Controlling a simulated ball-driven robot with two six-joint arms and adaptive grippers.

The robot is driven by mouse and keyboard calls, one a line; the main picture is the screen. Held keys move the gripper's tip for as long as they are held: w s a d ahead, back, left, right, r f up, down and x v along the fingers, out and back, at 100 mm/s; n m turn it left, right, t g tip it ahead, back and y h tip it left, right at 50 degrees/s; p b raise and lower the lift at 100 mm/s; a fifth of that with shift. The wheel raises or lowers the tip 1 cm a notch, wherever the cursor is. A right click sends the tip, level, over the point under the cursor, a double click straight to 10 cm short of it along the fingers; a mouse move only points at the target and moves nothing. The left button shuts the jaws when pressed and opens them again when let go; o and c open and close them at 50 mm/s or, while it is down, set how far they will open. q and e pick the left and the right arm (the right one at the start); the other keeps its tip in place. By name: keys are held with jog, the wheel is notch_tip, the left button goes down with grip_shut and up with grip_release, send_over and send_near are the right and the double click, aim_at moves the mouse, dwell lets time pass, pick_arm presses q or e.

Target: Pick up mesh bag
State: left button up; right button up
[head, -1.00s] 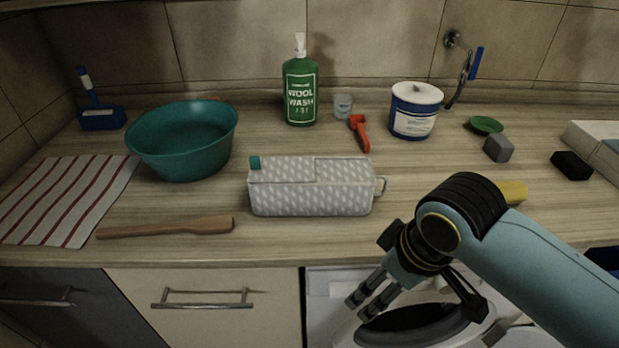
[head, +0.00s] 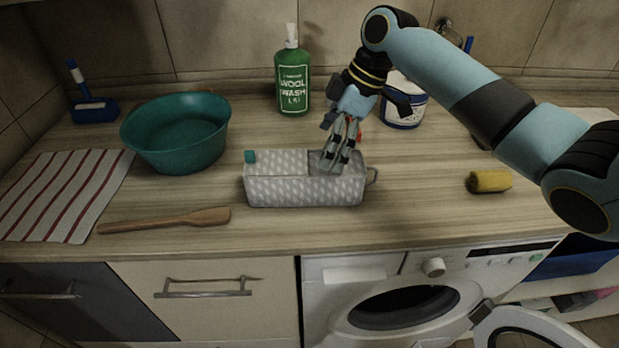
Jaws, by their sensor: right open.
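I cannot make out a mesh bag for certain. A grey-and-white patterned box (head: 290,188) lies on the worktop, with a small teal piece at its left top corner and a loop at its right end. My right gripper (head: 336,163) is open and points down at the right part of the box's top. Its fingertips are at or just above that part, which looks dark there; I cannot tell whether they touch. Nothing shows between the fingers. My left gripper is not in view.
A teal basin (head: 178,140), a wooden spatula (head: 170,220) and a striped cloth (head: 65,195) lie to the left. A green wool wash bottle (head: 292,80) and a white-blue tub (head: 405,115) stand behind. A yellow roll (head: 490,181) lies right. The washing machine door (head: 520,330) hangs open below.

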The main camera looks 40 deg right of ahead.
aim_at(315, 163)
jog(key=shift+x, duration=1)
jog(key=p+x, duration=0.1)
jog(key=x, duration=0.3)
jog(key=shift+a+f+p, duration=0.15)
jog(key=shift+a+p, duration=0.05)
jog(key=shift+p, duration=0.1)
jog(key=shift+w+a+f, duration=0.15)
jog(key=shift+w+f, duration=0.05)
jog(key=shift+f, duration=0.25)
jog(key=c, duration=1.1)
